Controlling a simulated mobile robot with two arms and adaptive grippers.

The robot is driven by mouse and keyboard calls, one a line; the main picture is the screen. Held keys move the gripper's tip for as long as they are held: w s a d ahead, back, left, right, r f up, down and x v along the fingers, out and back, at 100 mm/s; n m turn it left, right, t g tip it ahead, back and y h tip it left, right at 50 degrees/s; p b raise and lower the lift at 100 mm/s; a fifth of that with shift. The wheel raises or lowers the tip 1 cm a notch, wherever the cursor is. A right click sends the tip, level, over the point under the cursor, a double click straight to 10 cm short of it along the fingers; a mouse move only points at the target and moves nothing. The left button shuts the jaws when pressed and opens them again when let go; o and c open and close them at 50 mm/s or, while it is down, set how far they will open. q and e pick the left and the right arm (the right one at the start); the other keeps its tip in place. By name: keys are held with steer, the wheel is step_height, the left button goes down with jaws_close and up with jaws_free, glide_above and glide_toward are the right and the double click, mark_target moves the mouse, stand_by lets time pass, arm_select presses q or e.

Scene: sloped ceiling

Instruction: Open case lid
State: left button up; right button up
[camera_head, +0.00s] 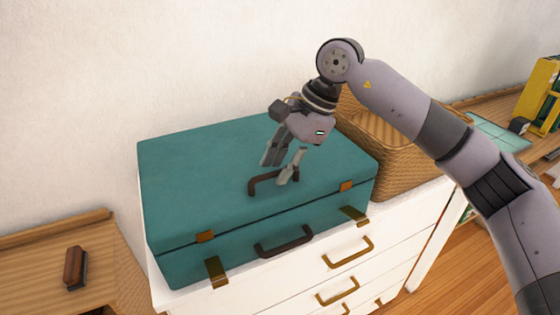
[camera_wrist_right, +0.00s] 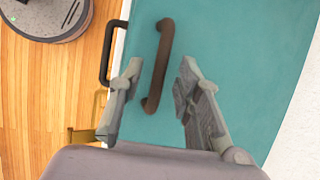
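The teal case (camera_head: 210,175) lies flat with its lid shut on a white dresser. A dark brown handle (camera_head: 259,184) stands on the lid near its front edge; it also shows in the right wrist view (camera_wrist_right: 160,55). A second dark handle (camera_head: 284,242) is on the front side. Brass latches (camera_head: 217,272) and (camera_head: 353,214) stick out below the orange lid tabs (camera_head: 205,236). My right gripper (camera_head: 277,172) points down at the lid handle. In the wrist view its open fingers (camera_wrist_right: 161,70) are on either side of the handle, apart from it. My left gripper is out of view.
A wicker basket (camera_head: 395,155) stands right behind the case, close to my right arm. The wall (camera_head: 150,60) is behind. A wooden surface at the left (camera_head: 50,260) holds a brown brush-like object (camera_head: 75,268). The dresser (camera_head: 345,285) has brass drawer pulls.

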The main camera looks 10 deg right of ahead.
steer(key=shift+c, duration=0.5)
jaws_close()
stand_by(0.5)
